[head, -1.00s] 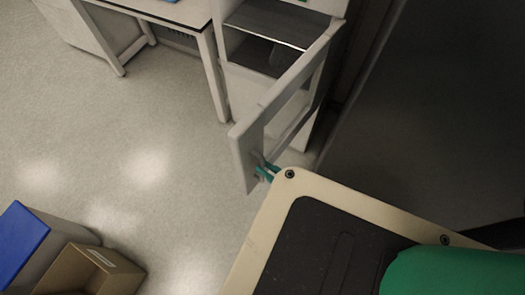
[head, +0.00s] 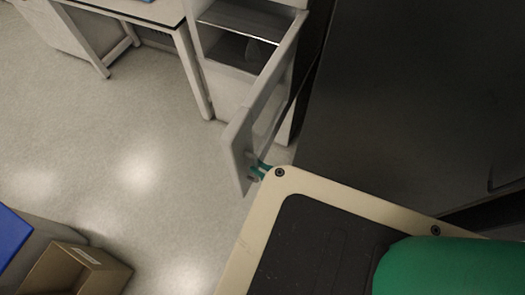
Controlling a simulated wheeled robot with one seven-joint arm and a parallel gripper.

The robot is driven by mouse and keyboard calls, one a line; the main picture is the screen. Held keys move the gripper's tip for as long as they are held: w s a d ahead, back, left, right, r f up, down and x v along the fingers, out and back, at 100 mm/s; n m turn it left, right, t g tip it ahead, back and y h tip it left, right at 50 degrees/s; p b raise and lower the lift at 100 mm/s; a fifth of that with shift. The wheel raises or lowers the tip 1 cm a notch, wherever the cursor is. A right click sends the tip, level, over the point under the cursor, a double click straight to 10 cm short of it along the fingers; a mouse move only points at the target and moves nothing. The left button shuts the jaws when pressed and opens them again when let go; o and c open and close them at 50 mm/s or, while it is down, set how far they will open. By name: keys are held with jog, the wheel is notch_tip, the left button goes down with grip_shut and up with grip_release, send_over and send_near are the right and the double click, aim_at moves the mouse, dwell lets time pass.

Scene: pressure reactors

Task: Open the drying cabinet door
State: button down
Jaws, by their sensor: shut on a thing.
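The drying cabinet (head: 233,85) stands at the top middle of the head view, with a shelf and a pale object inside. Its door (head: 250,122) is swung wide open toward me, hinged on the cabinet's right side, with a window in it. The handle is small and partly hidden by the fingers. Most of my arm is hidden behind my own body.
A white table (head: 135,12) stands left of the cabinet. A cardboard box (head: 75,270) and a blue-topped bin (head: 10,240) are at the lower left. A large dark panel (head: 410,100) fills the right side. The floor left of the door is clear.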

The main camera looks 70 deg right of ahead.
jog(key=shift+s+d+f, duration=0.1)
jog(key=shift+s+d, duration=0.2)
jog(key=shift+d, duration=0.35)
jog(key=c, duration=1.8)
grip_release()
jog(key=shift+o, duration=0.2)
jog(key=shift+w, duration=0.1)
jog(key=shift+w+a, duration=0.1)
jog(key=shift+a, duration=0.1)
jog(key=v, duration=1.1)
